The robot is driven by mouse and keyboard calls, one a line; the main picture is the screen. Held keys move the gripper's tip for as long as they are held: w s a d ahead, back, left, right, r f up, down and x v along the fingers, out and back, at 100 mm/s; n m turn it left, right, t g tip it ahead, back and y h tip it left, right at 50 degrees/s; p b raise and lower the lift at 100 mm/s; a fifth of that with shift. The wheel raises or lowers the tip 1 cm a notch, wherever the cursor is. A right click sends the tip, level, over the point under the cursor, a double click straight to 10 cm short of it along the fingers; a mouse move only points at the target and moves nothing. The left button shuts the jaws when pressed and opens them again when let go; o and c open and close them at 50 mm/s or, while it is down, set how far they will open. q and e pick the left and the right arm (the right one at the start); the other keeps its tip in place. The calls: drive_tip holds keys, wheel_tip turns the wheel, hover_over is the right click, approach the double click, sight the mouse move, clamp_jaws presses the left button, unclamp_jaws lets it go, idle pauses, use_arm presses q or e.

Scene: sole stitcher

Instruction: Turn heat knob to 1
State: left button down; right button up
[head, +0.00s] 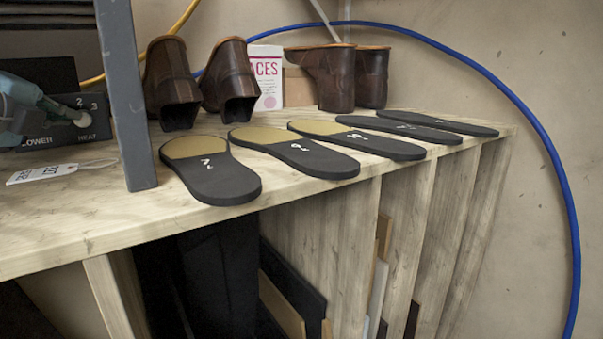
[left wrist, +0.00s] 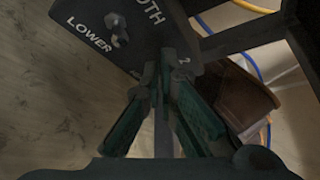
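The heat knob (head: 82,118) is a small pale knob on the dark control panel (head: 38,140), above the printed word HEAT, with the numbers 2 and 3 near it. My left gripper (head: 66,112) reaches in from the left edge with its fingertips at the knob. In the left wrist view its two teal-padded fingers (left wrist: 160,72) converge to a narrow gap close to the panel (left wrist: 88,18), beside the printed 2. The fingertips hide the heat knob there, so I cannot tell whether they clamp it. My right gripper is not in view.
Another knob (left wrist: 118,30) sits between LOWER and BOTH. A grey post (head: 127,95) stands right of the panel. A white tag (head: 45,172) lies in front. Several black soles (head: 215,182) and brown boots (head: 172,82) occupy the bench. A blue hose (head: 548,145) curves at right.

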use_arm(q)
drive_tip(key=shift+a+f, duration=0.1)
drive_tip(key=shift+f, duration=0.05)
idle(0.5)
drive_tip(key=shift+s+a, duration=0.15)
drive_tip(key=shift+a, duration=0.1)
drive_tip(key=s+d, duration=0.2)
drive_tip(key=s, duration=0.1)
drive_tip(key=s+d, duration=0.1)
drive_tip(key=shift+s+d+r, duration=0.2)
drive_tip(key=shift+s+d, duration=0.1)
drive_tip(key=shift+s, duration=0.1)
drive_tip(key=shift+f, duration=0.1)
drive_tip(key=shift+a, duration=0.1)
